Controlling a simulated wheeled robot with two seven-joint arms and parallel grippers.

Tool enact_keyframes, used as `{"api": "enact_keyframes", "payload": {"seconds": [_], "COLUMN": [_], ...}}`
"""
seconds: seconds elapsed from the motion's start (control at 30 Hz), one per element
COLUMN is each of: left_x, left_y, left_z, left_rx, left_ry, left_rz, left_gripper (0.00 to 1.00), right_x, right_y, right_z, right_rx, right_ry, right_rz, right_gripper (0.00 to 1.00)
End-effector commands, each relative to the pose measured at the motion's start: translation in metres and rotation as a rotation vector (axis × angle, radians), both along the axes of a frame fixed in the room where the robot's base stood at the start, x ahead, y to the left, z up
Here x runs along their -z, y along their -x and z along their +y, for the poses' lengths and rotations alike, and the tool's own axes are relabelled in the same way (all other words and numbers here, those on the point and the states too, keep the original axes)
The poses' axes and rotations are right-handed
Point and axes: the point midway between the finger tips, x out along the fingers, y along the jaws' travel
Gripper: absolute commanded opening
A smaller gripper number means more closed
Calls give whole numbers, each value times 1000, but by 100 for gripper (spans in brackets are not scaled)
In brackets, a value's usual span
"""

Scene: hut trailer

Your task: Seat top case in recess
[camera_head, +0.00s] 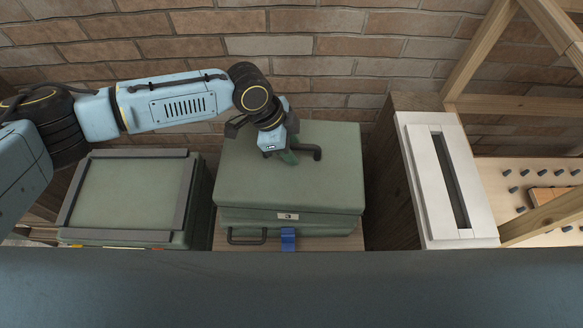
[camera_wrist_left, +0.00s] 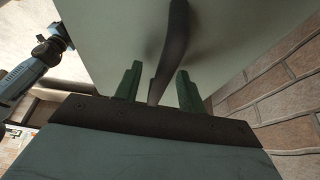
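The green top case (camera_head: 290,185) lies flat in the middle, with a dark handle (camera_head: 308,151) on its lid. My left gripper (camera_head: 290,157) is down at this handle. In the left wrist view, the two green fingers (camera_wrist_left: 158,85) stand apart on either side of the dark handle bar (camera_wrist_left: 174,50), with gaps showing, so it is open around it. The left case (camera_head: 130,190) has a flat green top framed by raised dark rails (camera_head: 186,200), forming a shallow recess that is empty. My right gripper is not seen; part of a light blue arm shows in the left wrist view.
A brick wall (camera_head: 345,45) stands close behind. Right of the top case are a dark wooden block, a white slotted panel (camera_head: 425,190), wooden beams and a pegged board (camera_head: 515,190). A blue tab (camera_head: 288,240) hangs at the case's front. A narrow gap separates the two cases.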

Motion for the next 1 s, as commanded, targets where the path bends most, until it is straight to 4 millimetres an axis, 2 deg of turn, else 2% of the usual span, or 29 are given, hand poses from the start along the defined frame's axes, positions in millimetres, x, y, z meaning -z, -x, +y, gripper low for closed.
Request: {"api": "enact_keyframes", "payload": {"seconds": [0.23, 0.5, 0.57, 1.0], "left_x": [2, 2, 2, 2], "left_y": [0, 0, 0, 0], "left_z": [-1, -1, -1, -1], "left_rx": [0, 0, 0, 0], "left_ry": [0, 0, 0, 0], "left_rz": [-1, -1, -1, -1], "left_gripper": [40, 6, 0, 0], "right_x": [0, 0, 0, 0], "right_y": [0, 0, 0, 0], "right_z": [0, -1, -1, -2], "right_rx": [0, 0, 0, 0], "right_ry": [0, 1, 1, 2], "right_rz": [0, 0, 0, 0], "right_gripper": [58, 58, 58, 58]}}
